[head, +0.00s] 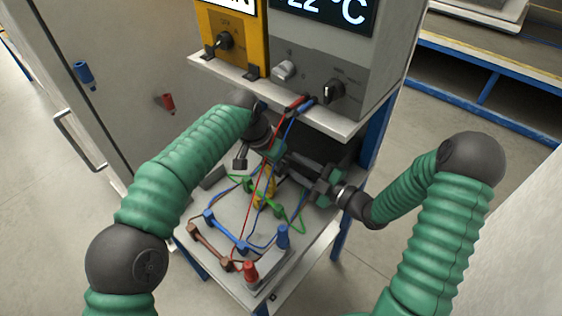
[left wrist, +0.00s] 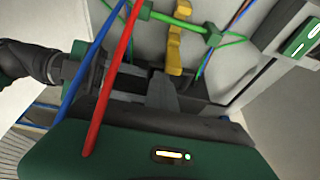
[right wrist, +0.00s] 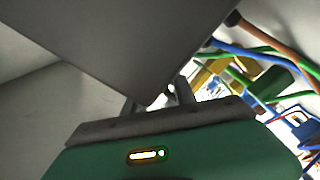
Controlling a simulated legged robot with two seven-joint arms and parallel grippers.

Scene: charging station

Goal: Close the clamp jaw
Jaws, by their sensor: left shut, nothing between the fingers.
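A yellow clamp (head: 265,190) stands on the grey work surface among coloured leads, partly hidden by my arms and cables in the head view. It also shows as a stepped yellow piece in the left wrist view (left wrist: 175,40). Whether its jaw is open or shut is too small to tell. My left gripper (left wrist: 162,88) is shut and empty, near the yellow piece, with the red and blue cables crossing in front. My right gripper (head: 290,162) reaches in from the right, below the ledge. In the right wrist view a grey panel covers much of its fingers, with yellow parts (right wrist: 207,72) beyond.
The charger cabinet's ledge (head: 345,128) overhangs both grippers. Blue (head: 282,236) and red (head: 250,270) terminals stand at the work surface's front. Brown, blue and green leads clutter it. A tall grey cabinet stands at left.

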